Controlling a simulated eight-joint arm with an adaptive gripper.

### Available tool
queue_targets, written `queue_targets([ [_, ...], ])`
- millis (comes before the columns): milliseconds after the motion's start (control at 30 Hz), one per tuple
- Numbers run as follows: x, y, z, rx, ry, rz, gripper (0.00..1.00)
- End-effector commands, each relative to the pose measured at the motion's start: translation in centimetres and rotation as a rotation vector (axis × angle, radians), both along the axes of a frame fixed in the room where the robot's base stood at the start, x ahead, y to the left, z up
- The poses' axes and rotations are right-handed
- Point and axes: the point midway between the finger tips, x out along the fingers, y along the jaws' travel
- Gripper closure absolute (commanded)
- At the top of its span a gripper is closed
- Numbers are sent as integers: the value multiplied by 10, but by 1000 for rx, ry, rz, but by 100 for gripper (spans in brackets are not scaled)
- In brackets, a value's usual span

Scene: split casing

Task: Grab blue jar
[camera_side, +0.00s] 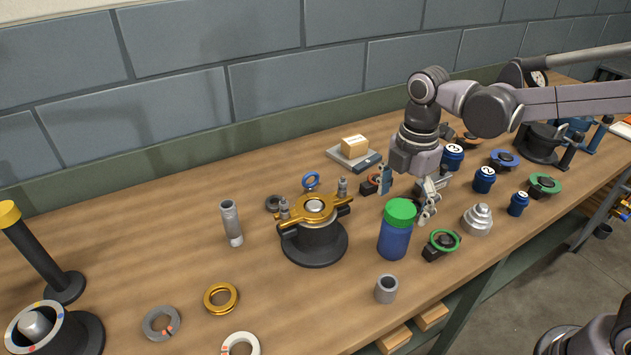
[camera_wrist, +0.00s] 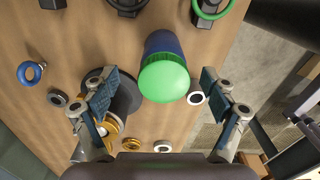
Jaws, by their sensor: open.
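The blue jar (camera_side: 395,238) with a green lid stands upright on the wooden bench near its front edge in the side view. In the wrist view the blue jar (camera_wrist: 163,70) shows lid-first, near the middle and ahead of the fingers. My gripper (camera_side: 408,190) is open and empty, above and just behind the jar in the side view. In the wrist view my gripper (camera_wrist: 160,98) has its fingers spread wide, one to each side of the jar's lid. No contact with the jar shows.
A gold-topped black fixture (camera_side: 314,230) stands left of the jar. A green-ringed block (camera_side: 441,244), a grey sleeve (camera_side: 386,288) and a stepped silver part (camera_side: 477,218) stand close by. Small numbered blue jars (camera_side: 484,179) stand to the right.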

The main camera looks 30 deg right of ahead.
Motion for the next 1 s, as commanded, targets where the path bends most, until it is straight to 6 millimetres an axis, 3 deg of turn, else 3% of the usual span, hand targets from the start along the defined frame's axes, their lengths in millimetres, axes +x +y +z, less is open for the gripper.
queue_targets([
  [500,-5,9,-49,0,-2,0,15],
  [800,-6,9,-52,0,-2,-1,15],
  [867,-6,9,-52,0,-2,-1,30],
  [1000,-6,9,-52,0,-2,-1,70],
])
